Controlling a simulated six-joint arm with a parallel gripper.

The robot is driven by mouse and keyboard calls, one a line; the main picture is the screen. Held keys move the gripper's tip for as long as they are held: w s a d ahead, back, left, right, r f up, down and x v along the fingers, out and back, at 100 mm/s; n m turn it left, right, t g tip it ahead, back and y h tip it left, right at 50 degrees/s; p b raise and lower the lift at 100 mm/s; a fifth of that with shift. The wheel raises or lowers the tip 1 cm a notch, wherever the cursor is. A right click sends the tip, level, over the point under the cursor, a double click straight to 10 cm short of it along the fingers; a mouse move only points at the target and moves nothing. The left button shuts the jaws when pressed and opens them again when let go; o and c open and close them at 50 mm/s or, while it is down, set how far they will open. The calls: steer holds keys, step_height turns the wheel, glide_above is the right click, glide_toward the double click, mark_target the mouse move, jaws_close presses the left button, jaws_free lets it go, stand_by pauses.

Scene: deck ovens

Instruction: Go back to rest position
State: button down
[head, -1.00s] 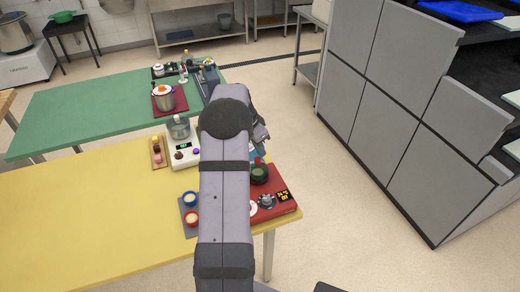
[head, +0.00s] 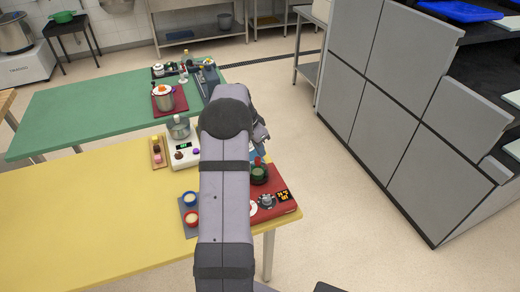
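My arm rises from the bottom of the head view and reaches over the right end of the yellow table (head: 90,220). My gripper (head: 262,134) is mostly hidden behind the arm's dark rounded joint. Only a small part of it shows to the right of that joint, above the table's far right corner. Its fingers cannot be made out, so whether it is open or holds anything is not visible.
A green table (head: 80,115) stands behind. Grey cabinets (head: 400,110) stand right, with open floor (head: 330,220) between.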

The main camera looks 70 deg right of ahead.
steer(key=shift+f, duration=0.25)
steer(key=shift+r, duration=0.1)
stand_by(0.6)
step_height(320, 180, up, 7)
steer(key=p, duration=0.4)
stand_by(0.7)
stand_by(0.5)
